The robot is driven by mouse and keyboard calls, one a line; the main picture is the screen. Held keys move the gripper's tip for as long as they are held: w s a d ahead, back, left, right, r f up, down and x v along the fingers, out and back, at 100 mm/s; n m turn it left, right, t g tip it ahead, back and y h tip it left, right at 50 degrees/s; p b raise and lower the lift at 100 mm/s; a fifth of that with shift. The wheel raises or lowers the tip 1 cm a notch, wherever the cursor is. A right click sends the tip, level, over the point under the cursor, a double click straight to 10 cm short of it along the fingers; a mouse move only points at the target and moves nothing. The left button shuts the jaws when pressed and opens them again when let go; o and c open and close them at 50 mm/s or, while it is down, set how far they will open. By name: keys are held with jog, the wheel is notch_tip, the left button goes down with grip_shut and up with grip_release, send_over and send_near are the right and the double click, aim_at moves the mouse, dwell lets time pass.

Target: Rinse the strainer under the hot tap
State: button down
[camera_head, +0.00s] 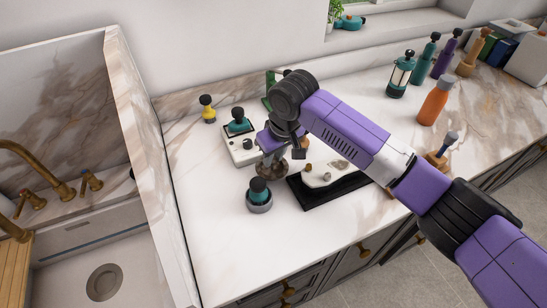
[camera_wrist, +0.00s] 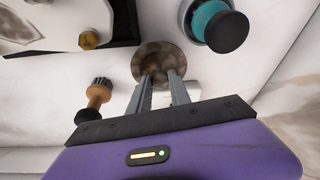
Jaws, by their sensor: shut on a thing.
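The strainer appears to be a small brownish metal dish (camera_head: 271,168), low over the counter in the head view. In the wrist view it is a round mottled brown dish (camera_wrist: 157,57) at my fingertips. My gripper (camera_head: 271,157) is shut on it, one finger at each side of its near part; the fingers (camera_wrist: 157,76) hide some of it. I cannot tell whether the dish touches the counter. At the far left is a sink with a brass tap (camera_head: 38,160) and two brass handles, a right one (camera_head: 92,181) and a left one (camera_head: 31,199). Which is hot cannot be told.
A raised marble edge (camera_head: 135,125) separates sink and counter. A grey pot with teal top (camera_head: 259,196), a white box (camera_head: 240,152), a yellow bottle (camera_head: 207,110) and a dark tray (camera_head: 312,200) surround my gripper. A drain (camera_head: 104,282) shows in the empty basin. The counter's front left is clear.

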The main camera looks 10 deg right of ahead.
aim_at(280, 175)
jog(key=shift+f, duration=0.75)
jog(key=shift+f, duration=0.1)
jog(key=c, duration=1.2)
grip_release()
jog(key=b+v, duration=0.2)
jog(key=v, duration=1)
jog(key=shift+d, duration=0.1)
jog(key=shift+c, duration=1.2)
